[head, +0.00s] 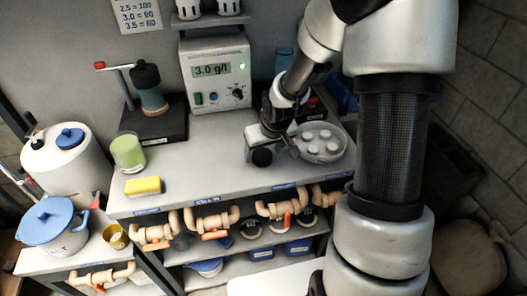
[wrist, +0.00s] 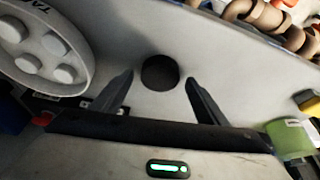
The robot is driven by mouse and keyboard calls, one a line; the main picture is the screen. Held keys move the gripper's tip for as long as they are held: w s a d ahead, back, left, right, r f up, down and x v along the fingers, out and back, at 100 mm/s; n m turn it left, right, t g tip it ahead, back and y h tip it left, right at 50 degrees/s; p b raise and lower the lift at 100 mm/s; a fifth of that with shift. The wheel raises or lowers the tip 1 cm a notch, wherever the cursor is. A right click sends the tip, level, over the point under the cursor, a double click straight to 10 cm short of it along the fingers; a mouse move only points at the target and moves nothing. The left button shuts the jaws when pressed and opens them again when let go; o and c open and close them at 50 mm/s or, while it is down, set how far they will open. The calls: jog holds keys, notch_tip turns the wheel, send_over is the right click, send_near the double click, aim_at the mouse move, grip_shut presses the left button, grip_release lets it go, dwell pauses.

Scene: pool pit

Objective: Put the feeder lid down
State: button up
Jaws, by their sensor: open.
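A small black round piece (wrist: 160,72), which looks like the feeder lid, sits on the pale worktop in the wrist view. It also shows near the front of the bench in the head view (head: 262,157). My gripper (wrist: 160,79) is open, with one finger on each side of the piece and a visible gap to both. In the head view my gripper (head: 268,146) is low over the bench, just left of the tablet dish. I cannot tell the fingertips' height above the worktop.
A round dish (head: 320,144) of white tablets is close to my gripper. A yellow sponge (head: 143,186), a green cup (head: 128,152), a teal and black device (head: 149,88) and a meter (head: 214,72) stand around. Pipes (head: 212,218) run below the front edge. The bench middle is clear.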

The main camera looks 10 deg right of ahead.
jog(key=p+v, duration=0.3)
jog(key=v, duration=0.8)
jog(key=shift+r, duration=0.25)
